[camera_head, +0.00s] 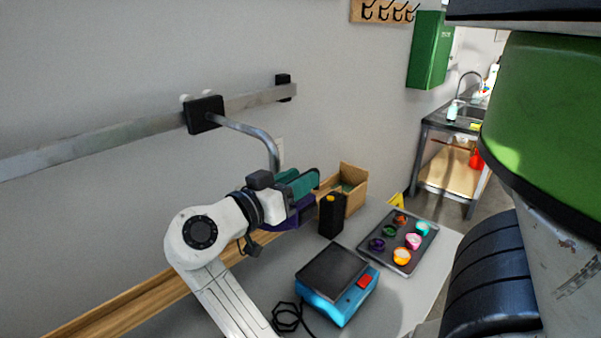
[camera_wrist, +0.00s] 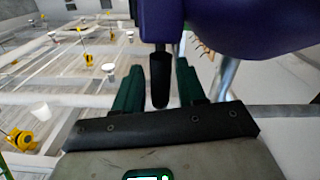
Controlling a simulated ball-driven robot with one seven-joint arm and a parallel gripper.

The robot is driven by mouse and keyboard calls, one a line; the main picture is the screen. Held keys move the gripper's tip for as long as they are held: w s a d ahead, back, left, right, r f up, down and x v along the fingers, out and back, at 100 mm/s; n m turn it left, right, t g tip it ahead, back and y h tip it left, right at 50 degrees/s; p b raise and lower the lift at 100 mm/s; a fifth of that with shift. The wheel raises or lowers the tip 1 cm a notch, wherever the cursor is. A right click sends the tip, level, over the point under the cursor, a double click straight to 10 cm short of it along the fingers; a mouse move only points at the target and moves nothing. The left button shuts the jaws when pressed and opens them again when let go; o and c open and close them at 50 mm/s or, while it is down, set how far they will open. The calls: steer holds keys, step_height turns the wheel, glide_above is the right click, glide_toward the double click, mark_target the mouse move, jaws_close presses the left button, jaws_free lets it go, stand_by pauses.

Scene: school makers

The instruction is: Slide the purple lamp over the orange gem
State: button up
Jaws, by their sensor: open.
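The purple lamp (camera_head: 290,222) hangs from a curved grey tube on a wall rail, mostly hidden behind my gripper in the head view. Its purple shade (camera_wrist: 235,22) fills the top right of the wrist view, with a black handle (camera_wrist: 160,78) below it. My gripper (camera_head: 301,183) is open, its green fingers on either side of the handle; I cannot tell if they touch it. The orange gem (camera_head: 402,255) appears to be the bright orange piece in a cup at the near edge of the dark tray (camera_head: 408,268), to the right of the lamp.
The rail (camera_head: 150,127) runs along the wall, with a black slider (camera_head: 204,114) and an end stop (camera_head: 283,84). A black bottle (camera_head: 331,216), a wooden box (camera_head: 354,178) and a blue device (camera_head: 340,305) stand on the table. The tray holds several other coloured cups.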

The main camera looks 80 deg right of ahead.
steer(key=shift+s+d, duration=0.25)
steer(key=shift+d, duration=0.2)
jaws_close()
stand_by(0.4)
